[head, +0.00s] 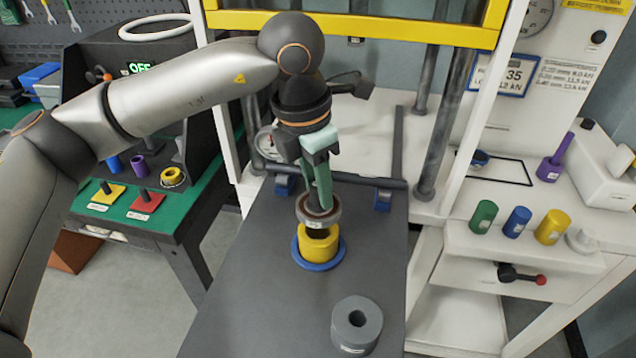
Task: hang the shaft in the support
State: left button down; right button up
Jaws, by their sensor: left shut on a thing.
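My left gripper (320,185) points down over the grey bench and is shut on a piece with a round grey-brown collar (318,212), which looks like the shaft. Most of that piece is hidden by the fingers. The collar is right above a yellow cylinder (318,245) standing within a blue ring (319,266); I cannot tell whether they touch. Behind the gripper, a dark horizontal bar (350,178) crosses the bench between blue pieces (383,200). I cannot tell which part is the support. My right gripper is not in view.
A thick grey ring (357,324) lies on the near part of the bench (255,315). Posts of the white press frame stand behind. On the right shelf are green (483,216), blue (517,221) and yellow (552,227) cylinders. A green side table stands left.

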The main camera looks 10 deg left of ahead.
aim_at(317, 207)
pick_arm(q)
jog(key=shift+f+b, duration=1.9)
jog(key=shift+f+b, duration=0.3)
jog(key=shift+b, duration=0.2)
jog(key=c, duration=0.9)
grip_release()
jog(key=shift+c, duration=0.2)
jog(key=o, duration=0.6)
jog(key=shift+f, duration=0.1)
